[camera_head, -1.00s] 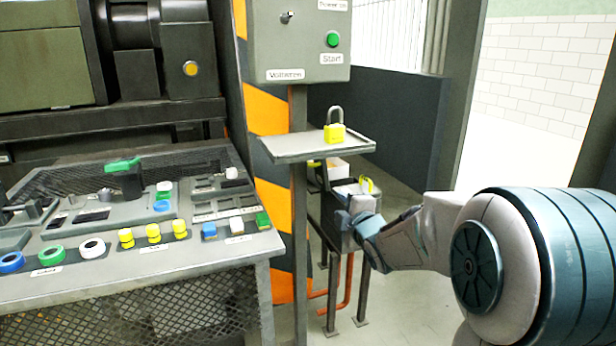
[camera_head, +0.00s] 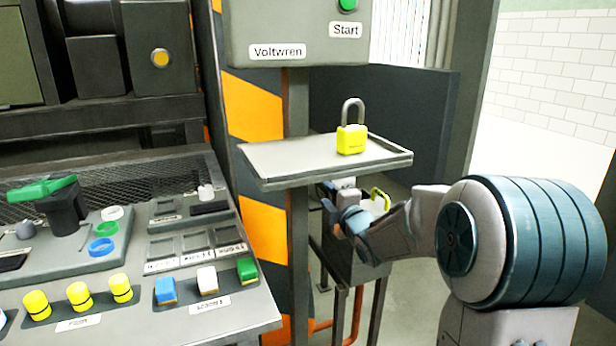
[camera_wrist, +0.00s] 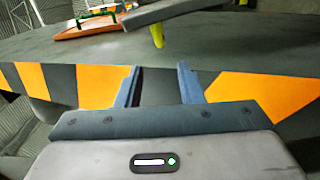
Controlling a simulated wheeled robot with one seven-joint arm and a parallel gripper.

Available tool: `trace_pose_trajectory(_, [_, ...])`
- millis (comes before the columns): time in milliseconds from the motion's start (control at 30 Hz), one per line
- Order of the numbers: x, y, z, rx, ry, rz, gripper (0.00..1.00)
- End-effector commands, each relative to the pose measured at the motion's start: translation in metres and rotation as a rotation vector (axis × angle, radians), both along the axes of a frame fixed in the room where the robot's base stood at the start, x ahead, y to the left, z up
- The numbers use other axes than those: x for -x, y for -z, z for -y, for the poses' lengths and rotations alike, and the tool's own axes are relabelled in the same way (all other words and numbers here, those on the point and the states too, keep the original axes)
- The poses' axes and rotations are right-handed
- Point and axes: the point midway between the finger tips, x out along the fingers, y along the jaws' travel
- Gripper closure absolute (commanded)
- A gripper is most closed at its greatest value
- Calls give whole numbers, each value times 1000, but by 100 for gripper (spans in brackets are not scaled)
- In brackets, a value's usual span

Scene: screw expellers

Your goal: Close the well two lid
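No part is clearly labelled as the well two lid. A grey box (camera_head: 368,262) on legs stands below the tray in the head view, with a yellow handle-like part (camera_head: 381,199) at its top. My gripper (camera_head: 343,208) is close beside that part, partly hidden under the tray; I cannot tell whether it touches. In the wrist view my gripper (camera_wrist: 159,72) has its two blue fingers apart with nothing between them. Beyond the fingers, a grey slab (camera_wrist: 175,12) has a yellow part (camera_wrist: 157,36) hanging from it.
A grey tray (camera_head: 280,158) with a yellow padlock (camera_head: 352,139) juts out just above my gripper. A post (camera_head: 297,240) stands left of it, and a control panel (camera_head: 55,240) fills the left. The wrist view shows an orange piece with green parts (camera_wrist: 85,27).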

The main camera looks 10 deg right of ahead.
Motion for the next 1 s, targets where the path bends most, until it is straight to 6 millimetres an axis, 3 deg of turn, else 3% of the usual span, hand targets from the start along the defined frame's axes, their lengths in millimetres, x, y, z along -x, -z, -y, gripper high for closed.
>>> trace_pose_trajectory(600, [-101, 1, -28, -3, -1, 0, 66])
trace_pose_trajectory(1000, [-120, 0, -33, -2, -1, 0, 66])
